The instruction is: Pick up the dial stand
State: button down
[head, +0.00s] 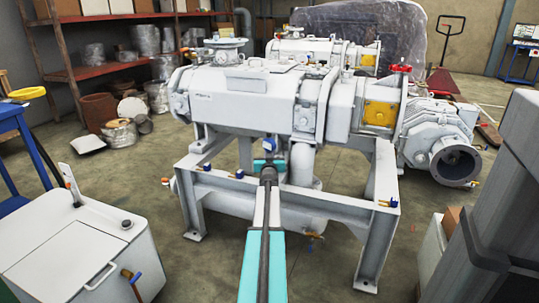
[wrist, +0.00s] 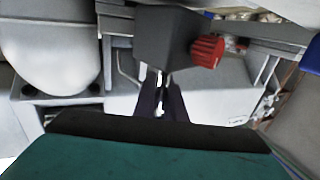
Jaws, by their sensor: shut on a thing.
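My gripper (wrist: 165,80) shows in the wrist view as two dark narrow fingers close together, shut at their tips on a dark grey block with a red knob, which I take to be the dial stand (wrist: 165,38). The block is just beyond the fingertips, and the fingers meet at its lower edge. In the head view my arm reaches forward from the bottom middle to the frame of the white vacuum pump (head: 245,95).
The pump's grey steel frame (head: 190,205) stands around the arm's end, with small blue-handled valves on it. A white box-shaped unit (head: 75,255) is at the lower left, and a grey cabinet (head: 505,200) at the right. Shelves (head: 75,75) stand at the back left.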

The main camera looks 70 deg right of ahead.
jog(key=r, duration=0.1)
jog(key=p, duration=0.5)
send_near(270, 145)
jog(key=shift+s+f, duration=0.1)
jog(key=shift+f, duration=0.9)
dwell(0.4)
